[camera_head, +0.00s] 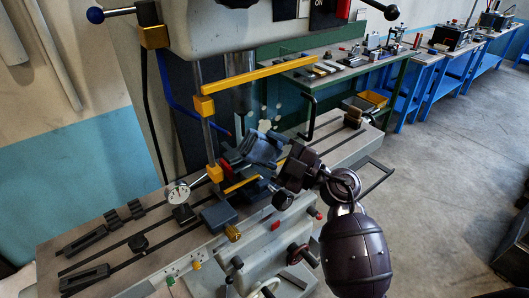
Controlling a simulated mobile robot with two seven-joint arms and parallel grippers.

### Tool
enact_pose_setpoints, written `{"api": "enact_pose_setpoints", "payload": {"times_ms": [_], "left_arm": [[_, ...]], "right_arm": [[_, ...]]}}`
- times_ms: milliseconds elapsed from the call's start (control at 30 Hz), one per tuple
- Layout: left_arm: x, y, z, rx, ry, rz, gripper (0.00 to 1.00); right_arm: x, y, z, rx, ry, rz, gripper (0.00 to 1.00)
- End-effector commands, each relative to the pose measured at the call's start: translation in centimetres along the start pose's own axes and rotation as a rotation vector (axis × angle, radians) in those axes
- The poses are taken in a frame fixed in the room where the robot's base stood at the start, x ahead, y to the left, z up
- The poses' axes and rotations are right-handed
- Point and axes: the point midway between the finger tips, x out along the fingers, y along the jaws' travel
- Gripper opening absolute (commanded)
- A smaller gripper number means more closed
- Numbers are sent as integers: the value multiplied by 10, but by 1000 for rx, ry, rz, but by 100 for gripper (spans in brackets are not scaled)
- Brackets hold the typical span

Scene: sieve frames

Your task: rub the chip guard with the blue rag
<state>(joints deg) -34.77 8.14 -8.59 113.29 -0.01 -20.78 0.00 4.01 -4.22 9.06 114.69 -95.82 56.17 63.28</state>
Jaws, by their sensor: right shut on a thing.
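The chip guard (262,76) is a see-through panel with a yellow bar along its top and yellow fittings on the post at its left. Pale spots show on the panel around its middle right. My right gripper (277,162) comes in from the lower right and is shut on the blue rag (262,147). The rag is bunched and sits in front of the lower part of the guard, just below the pale spots. I cannot tell whether it touches the panel. The gripper's fingertips are partly hidden by the rag. My left gripper is not in view.
The machine head (230,30) with its levers hangs above. The slotted machine table (150,262) carries a round dial gauge (178,193), dark clamps and a grey-blue block (219,216). Handwheels and knobs stick out at the front.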

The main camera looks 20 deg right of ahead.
Motion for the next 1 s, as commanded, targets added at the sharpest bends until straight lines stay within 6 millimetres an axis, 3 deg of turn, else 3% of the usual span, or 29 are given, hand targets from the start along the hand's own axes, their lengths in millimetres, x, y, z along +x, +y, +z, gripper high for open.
{"api": "enact_pose_setpoints", "payload": {"times_ms": [1000], "left_arm": [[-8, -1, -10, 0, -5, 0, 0]], "right_arm": [[-28, 40, 37, -1, -2, -1, 51]]}}
